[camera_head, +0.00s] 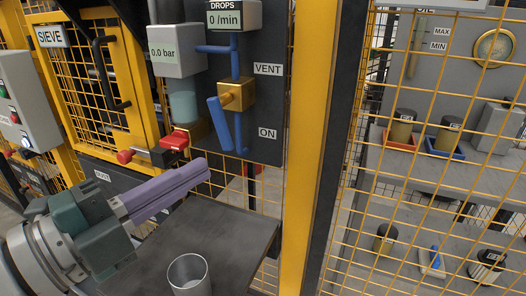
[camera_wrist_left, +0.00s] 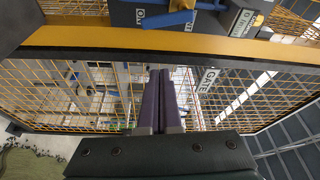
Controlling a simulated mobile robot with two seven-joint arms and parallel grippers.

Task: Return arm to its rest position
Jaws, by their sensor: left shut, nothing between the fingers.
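My left gripper (camera_head: 207,172) comes in from the left in the head view, with its long purple fingers pressed together and nothing between them. It is above the dark tabletop (camera_head: 225,225), pointing right, in front of the panel with the valves. In the left wrist view the shut purple fingers (camera_wrist_left: 160,76) point toward a yellow mesh fence. My right gripper is in neither view.
A clear cup (camera_head: 188,274) stands on the tabletop below the gripper. A blue valve lever (camera_head: 219,116) and a red knob (camera_head: 175,140) are on the panel close by. A yellow post (camera_head: 310,150) and mesh fence stand to the right, with shelves of jars behind.

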